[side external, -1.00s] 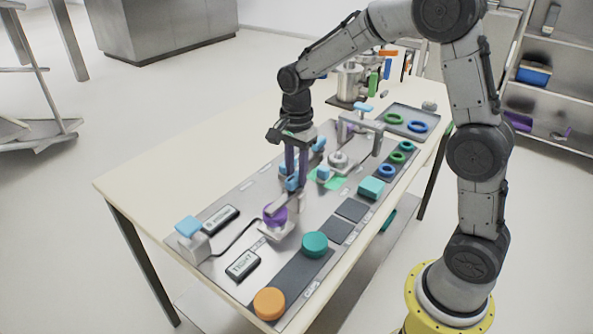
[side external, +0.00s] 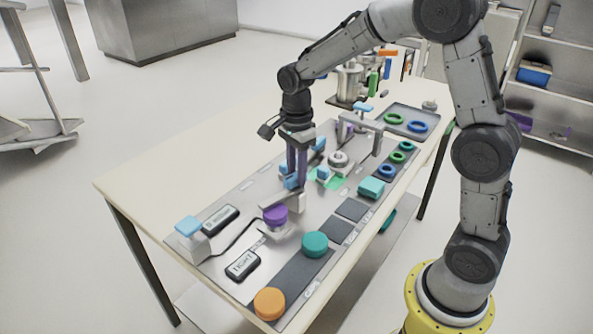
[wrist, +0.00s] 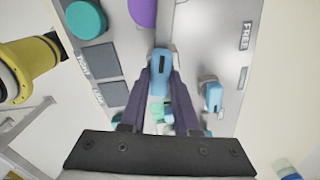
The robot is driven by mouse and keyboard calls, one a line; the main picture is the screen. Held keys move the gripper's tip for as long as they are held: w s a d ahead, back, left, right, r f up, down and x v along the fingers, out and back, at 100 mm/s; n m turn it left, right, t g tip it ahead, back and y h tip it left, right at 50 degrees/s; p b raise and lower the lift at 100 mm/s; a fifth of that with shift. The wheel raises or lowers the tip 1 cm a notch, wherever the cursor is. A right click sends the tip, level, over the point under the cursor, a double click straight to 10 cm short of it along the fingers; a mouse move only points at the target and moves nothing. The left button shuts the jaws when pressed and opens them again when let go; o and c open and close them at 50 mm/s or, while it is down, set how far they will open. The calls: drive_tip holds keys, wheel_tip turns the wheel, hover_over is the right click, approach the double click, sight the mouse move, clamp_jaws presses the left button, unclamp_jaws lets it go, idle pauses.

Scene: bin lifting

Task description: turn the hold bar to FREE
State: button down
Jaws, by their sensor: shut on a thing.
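The hold bar (side external: 283,202) is a grey arm with a blue handle (side external: 291,181). My gripper (side external: 293,184) points down and is shut on the handle. In the wrist view, the blue handle (wrist: 160,72) sits between my two dark fingers, and the grey bar (wrist: 163,28) runs from it to the top edge. A purple disc (side external: 275,215) stands on a pale mount beside the bar, just in front of it. The FREE label (wrist: 247,36) lies on the panel to the right of the bar in the wrist view.
A teal disc (side external: 315,243) and an orange disc (side external: 270,303) stand on the dark strip. A display (side external: 242,264) lies at the front left. Another blue-handled fixture (wrist: 212,96) stands close to the right of my fingers in the wrist view.

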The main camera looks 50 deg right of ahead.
drive_tip(key=m, duration=0.7)
drive_tip(key=shift+r, duration=0.1)
drive_tip(key=m, duration=0.6)
drive_tip(key=shift+m, duration=0.4)
drive_tip(key=c, duration=0.6)
unclamp_jaws()
drive_tip(key=shift+c, duration=0.2)
wheel_tip(320, 180, up, 14)
